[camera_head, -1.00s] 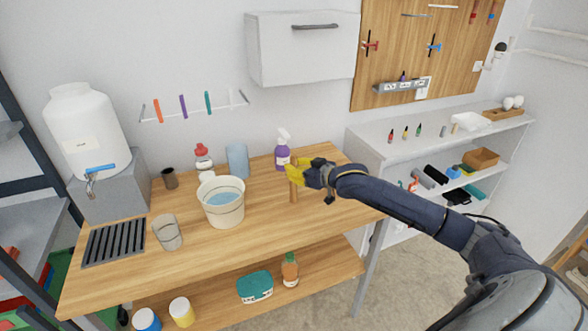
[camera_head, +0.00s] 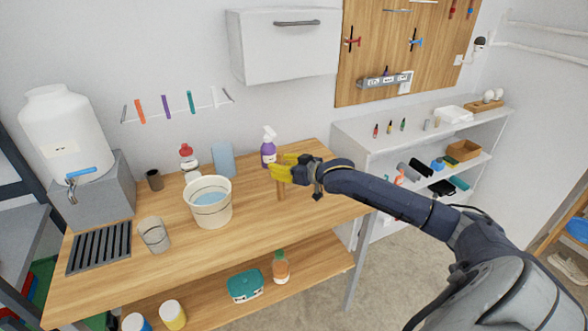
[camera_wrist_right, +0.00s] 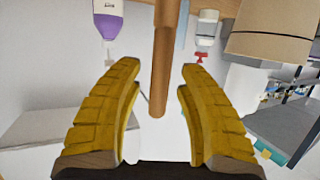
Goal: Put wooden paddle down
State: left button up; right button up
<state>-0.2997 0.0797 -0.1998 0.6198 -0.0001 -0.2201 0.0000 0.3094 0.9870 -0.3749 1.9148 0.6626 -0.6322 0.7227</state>
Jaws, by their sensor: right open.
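The wooden paddle (camera_head: 281,191) is a thin light-brown stick. In the head view it is upright at my right gripper (camera_head: 277,167), with its lower part near the table top. In the right wrist view the paddle (camera_wrist_right: 162,45) runs between the two yellow fingers (camera_wrist_right: 160,75), with a visible gap on each side. My right gripper is open around it. I cannot tell exactly how the paddle's lower end rests, as it blends with the wood. My left gripper is not in view.
The wooden table (camera_head: 185,262) holds a white bucket (camera_head: 212,213) of blue liquid, left of the paddle. A purple spray bottle (camera_head: 268,152) stands close behind my right gripper. A clear cup (camera_head: 155,238) stands further left. The table's front right is bare.

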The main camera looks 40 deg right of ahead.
jog(key=v, duration=1.1)
jog(key=shift+s, duration=0.3)
jog(key=shift+d, duration=0.1)
dwell(0.3)
